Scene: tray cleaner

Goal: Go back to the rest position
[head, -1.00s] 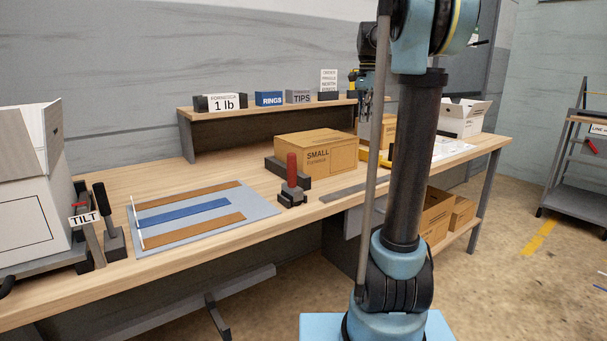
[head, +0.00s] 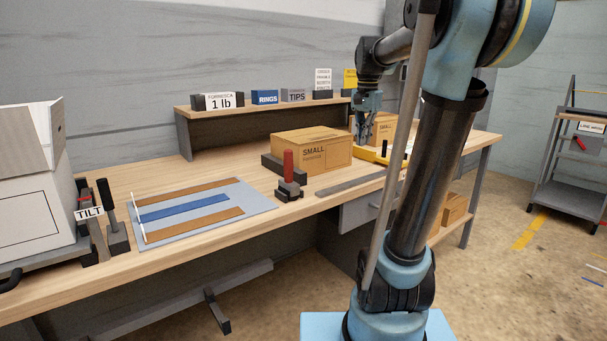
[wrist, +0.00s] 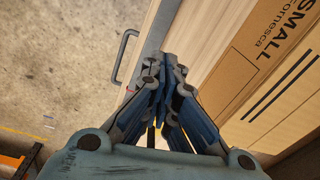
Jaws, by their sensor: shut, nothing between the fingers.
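My gripper (head: 362,140) hangs from my arm over the far right part of the workbench (head: 400,173), just right of a cardboard box marked SMALL (head: 312,154) in the head view. In the wrist view my gripper (wrist: 160,62) points down with its fingers together and nothing between them. Below it there is the bench's front edge, with the SMALL box (wrist: 262,75) close on the right. My upright arm covers part of the bench's right end in the head view.
A red-handled tool (head: 289,165) stands near the bench's front edge. A blue-grey mat (head: 258,203) with brown and blue strips lies left of it. A raised shelf (head: 240,112) runs behind. A drawer handle (wrist: 121,60) juts out over open floor (wrist: 50,60).

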